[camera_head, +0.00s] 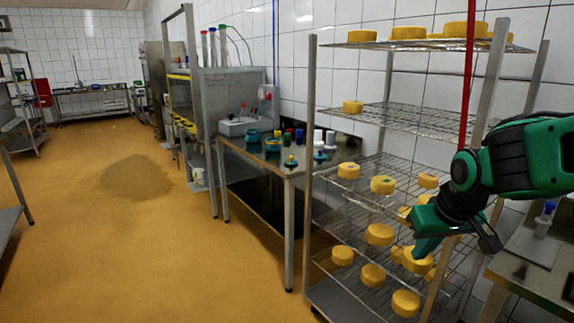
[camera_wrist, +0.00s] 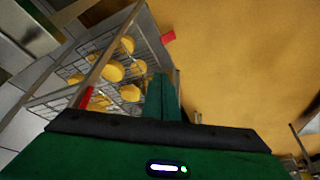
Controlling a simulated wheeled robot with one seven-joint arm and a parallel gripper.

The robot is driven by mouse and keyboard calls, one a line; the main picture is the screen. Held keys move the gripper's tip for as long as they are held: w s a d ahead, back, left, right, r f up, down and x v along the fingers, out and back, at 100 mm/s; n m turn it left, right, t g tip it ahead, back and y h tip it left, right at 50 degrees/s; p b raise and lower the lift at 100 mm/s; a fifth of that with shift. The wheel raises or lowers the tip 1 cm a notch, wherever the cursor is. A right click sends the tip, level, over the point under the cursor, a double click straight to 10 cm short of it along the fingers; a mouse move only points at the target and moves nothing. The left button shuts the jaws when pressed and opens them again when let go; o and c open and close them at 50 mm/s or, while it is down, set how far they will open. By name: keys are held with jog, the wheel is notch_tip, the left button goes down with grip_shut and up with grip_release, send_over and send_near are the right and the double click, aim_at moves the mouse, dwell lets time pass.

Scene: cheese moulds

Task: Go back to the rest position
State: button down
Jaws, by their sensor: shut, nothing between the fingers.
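My gripper (camera_head: 428,244) is at the right of the head view, in front of the wire rack (camera_head: 311,150), pointing down. Its green fingers are shut together with nothing between them. In the wrist view the closed fingers (camera_wrist: 163,98) point toward the rack's edge and the floor. Yellow cheese rounds (camera_head: 380,234) lie on several shelves of the rack. Some of those on the middle and lower shelves are partly hidden behind my gripper. Several cheeses also show in the wrist view (camera_wrist: 112,71).
A steel table (camera_head: 262,160) with jars and small containers stands left of the rack. Another steel surface (camera_head: 535,270) is at the lower right, close under my arm. A red vertical strip (camera_head: 468,80) runs down by the rack. The yellow floor (camera_head: 130,240) is open on the left.

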jog(key=s+d+f+m+g, duration=0.1)
jog(key=s+d+m, duration=0.1)
jog(key=s, duration=0.5)
jog(key=s+d+f+m+g, duration=0.1)
jog(key=s+d+m+g, duration=0.1)
jog(key=s+d, duration=0.3)
jog(key=s+d+f+m+g, duration=0.1)
jog(key=s+d+m+g, duration=0.1)
jog(key=s, duration=0.9)
jog(key=shift+s+d+f+m, duration=0.25)
jog(key=shift+d+f+m, duration=0.25)
jog(key=shift+d, duration=0.5)
jog(key=shift+r, duration=0.1)
jog(key=shift+w+d+f, duration=0.1)
jog(key=shift+w+f, duration=0.15)
jog(key=shift+w, duration=0.4)
